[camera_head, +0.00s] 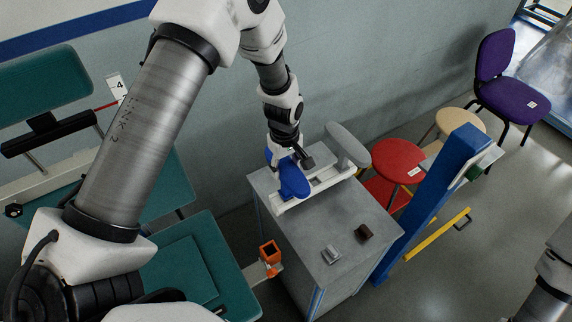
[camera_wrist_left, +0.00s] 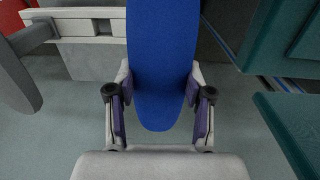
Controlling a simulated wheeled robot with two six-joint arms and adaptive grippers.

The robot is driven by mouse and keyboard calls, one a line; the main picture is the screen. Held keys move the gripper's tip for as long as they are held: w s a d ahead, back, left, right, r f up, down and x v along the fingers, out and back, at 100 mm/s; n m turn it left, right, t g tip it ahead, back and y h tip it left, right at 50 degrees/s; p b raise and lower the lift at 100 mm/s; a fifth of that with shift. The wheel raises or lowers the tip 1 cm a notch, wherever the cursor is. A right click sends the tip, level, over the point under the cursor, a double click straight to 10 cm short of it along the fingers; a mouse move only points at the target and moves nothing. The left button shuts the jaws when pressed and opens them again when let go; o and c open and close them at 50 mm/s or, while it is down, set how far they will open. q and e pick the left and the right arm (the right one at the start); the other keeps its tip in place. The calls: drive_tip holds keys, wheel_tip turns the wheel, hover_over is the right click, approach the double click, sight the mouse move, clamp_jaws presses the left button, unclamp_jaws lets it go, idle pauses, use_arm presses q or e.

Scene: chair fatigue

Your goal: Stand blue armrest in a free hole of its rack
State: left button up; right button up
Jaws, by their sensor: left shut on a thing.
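The blue armrest (camera_head: 294,180) is over the left part of the white rack (camera_head: 318,188) on the grey cabinet. My left gripper (camera_head: 290,156) is shut on it. In the left wrist view the blue pad (camera_wrist_left: 162,55) lies between the two fingers of the gripper (camera_wrist_left: 160,108). The armrest's lower end is hidden, so I cannot tell whether it is in a hole. A grey armrest (camera_head: 347,144) stands at the rack's right end; it also shows in the left wrist view (camera_wrist_left: 18,80), beside the rack (camera_wrist_left: 88,55). My right gripper is out of view.
The cabinet top (camera_head: 341,216) holds a small grey block (camera_head: 331,254) and a dark brown block (camera_head: 365,233) near its front. A blue post (camera_head: 435,188) rises at right. Teal seats (camera_head: 200,262) are at left, and a red stool (camera_head: 398,160) stands behind the cabinet.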

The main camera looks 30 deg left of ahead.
use_arm(q)
drive_tip(key=shift+f+b, duration=0.35)
drive_tip(key=shift+f, duration=0.3)
drive_tip(key=o, duration=1.5)
wheel_tip(320, 180, up, 12)
drive_tip(key=shift+s, duration=0.15)
drive_tip(key=shift+a, duration=0.1)
